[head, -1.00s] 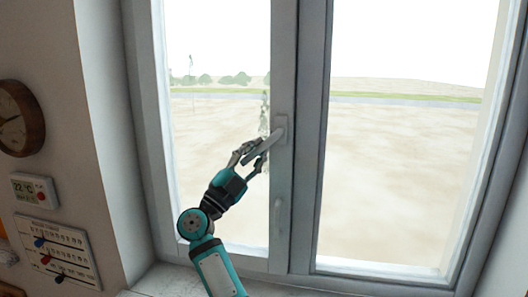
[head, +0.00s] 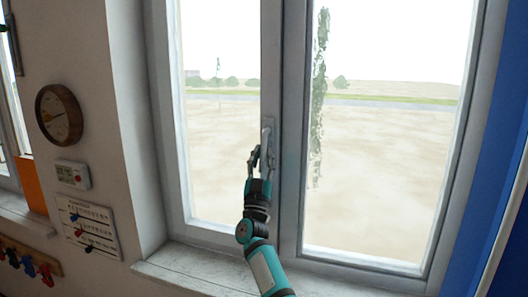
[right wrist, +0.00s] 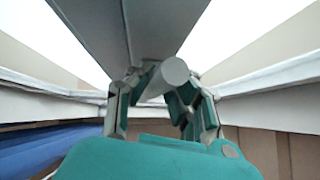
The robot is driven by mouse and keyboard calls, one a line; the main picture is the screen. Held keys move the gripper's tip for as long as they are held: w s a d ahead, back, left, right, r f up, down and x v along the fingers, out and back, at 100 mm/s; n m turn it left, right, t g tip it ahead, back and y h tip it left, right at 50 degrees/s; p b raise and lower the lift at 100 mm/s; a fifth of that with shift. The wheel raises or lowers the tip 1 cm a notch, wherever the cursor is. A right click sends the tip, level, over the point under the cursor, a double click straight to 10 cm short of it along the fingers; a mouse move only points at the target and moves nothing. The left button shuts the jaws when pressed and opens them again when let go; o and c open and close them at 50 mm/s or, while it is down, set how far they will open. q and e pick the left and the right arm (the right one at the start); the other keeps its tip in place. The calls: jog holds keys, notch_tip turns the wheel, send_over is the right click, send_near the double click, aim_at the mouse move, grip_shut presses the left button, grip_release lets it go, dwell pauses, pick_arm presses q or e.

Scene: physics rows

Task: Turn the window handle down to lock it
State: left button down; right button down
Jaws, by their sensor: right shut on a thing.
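The grey window handle (head: 266,136) is on the middle frame of the white window. Its lever hangs close to straight down, with its lower part partly hidden by my fingers. My right gripper (head: 260,160) is shut on the handle from below. In the right wrist view, the handle's rounded grey end (right wrist: 175,71) sits between the two fingers of my right gripper (right wrist: 163,90). My left gripper is not in view.
The window sill (head: 205,268) runs below the window. A round clock (head: 58,114), a small thermometer display (head: 72,174) and a calendar board (head: 88,227) hang on the wall at left. Hooks (head: 28,262) are lower left. A blue panel stands at right.

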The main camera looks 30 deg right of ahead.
jog(key=shift+s+d+n+t+y, duration=0.15)
jog(key=shift+d+n+t+y, duration=0.15)
jog(key=shift+n+y, duration=0.15)
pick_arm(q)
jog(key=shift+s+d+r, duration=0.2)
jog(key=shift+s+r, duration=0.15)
pick_arm(e)
jog(key=shift+n, duration=0.25)
jog(key=c, duration=1.5)
grip_release()
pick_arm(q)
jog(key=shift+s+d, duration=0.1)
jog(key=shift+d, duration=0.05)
pick_arm(e)
jog(key=shift+o, duration=1.4)
jog(key=shift+s+d, duration=0.1)
jog(key=shift+s, duration=0.05)
jog(key=shift+a, duration=0.2)
jog(key=v, duration=1.1)
jog(key=shift+s+f, duration=0.3)
jog(key=shift+f, duration=0.05)
